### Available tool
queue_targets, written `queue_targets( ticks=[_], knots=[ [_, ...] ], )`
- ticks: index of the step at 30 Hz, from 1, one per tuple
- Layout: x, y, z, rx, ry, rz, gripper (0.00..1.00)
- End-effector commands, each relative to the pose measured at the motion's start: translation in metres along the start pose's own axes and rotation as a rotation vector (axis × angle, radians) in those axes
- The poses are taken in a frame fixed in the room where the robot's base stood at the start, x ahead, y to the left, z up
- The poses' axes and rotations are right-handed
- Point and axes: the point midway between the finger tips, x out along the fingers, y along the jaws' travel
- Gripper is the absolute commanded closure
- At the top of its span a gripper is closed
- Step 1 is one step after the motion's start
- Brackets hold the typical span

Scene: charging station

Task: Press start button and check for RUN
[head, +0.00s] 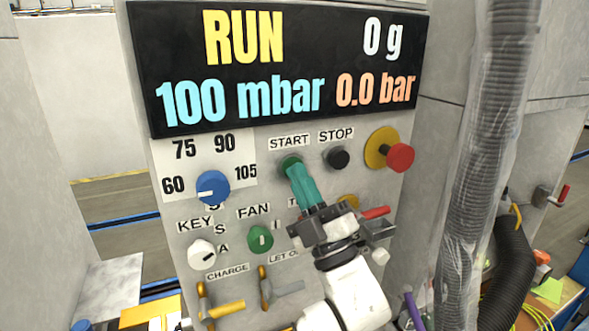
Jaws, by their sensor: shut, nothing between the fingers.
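The display (280,65) at the top of the grey panel reads RUN in yellow, 0 g in white, 100 mbar in cyan and 0.0 bar in orange. The green start button (289,161) sits under the START label, partly covered by my gripper. My gripper (294,170) has its teal fingers shut, with the tips at the start button. They look to be touching it, but I cannot tell whether it is pressed in. The black stop button (337,158) is to the right under the STOP label.
A red emergency knob (400,157) on a yellow base is right of stop. A blue dial (212,187), white key switch (201,253) and green fan knob (260,239) are left. Yellow-handled and grey-handled valves (226,309) sit below. A wrapped hose (484,150) hangs at right.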

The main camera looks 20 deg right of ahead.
Motion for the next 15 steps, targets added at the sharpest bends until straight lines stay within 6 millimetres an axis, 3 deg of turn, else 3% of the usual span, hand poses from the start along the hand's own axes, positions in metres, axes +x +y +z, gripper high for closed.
queue_targets(
  ticks=[15],
  knots=[
    [-0.013, 0.008, -0.008, 0.0, -0.002, -0.001, 1.0]
  ],
)
